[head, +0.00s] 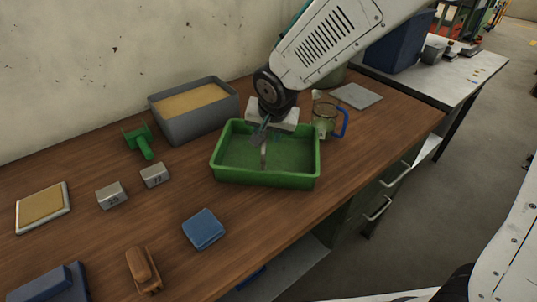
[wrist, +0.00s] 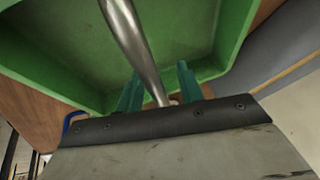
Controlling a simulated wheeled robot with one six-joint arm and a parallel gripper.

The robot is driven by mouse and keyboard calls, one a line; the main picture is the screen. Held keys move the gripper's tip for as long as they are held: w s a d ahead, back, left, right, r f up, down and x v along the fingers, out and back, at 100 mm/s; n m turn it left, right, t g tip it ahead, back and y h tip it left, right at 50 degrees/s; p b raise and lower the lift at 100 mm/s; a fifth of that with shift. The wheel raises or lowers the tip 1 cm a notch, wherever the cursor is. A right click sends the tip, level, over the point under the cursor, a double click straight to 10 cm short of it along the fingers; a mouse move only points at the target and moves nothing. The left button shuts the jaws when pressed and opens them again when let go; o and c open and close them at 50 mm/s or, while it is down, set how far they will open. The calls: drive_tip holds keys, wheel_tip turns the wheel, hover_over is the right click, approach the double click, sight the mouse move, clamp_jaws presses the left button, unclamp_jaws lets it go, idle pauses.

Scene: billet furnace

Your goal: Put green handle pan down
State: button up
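A green piece with a flat plate and a stubby green handle (head: 138,142) lies on the wooden table, left of the grey bin; it matches the green handle pan best, though its shape is small in view. My gripper (head: 260,137) is well to its right, pointing down over a green tray (head: 230,174). In the wrist view its two teal fingers (wrist: 158,84) stand apart. A shiny metal rod (wrist: 132,38) runs down between them, and its lower end is hidden behind the gripper's plate. I cannot tell whether the fingers grip it.
The grey bin of sand-coloured material (head: 190,128) stands behind the tray. A clear jug with a blue handle (head: 326,120) is close on the right. Two metal blocks (head: 111,196), a blue block (head: 203,229) and a brown brush (head: 142,270) lie at left and front. Bare tabletop separates them.

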clamp_jaws()
idle(1.4)
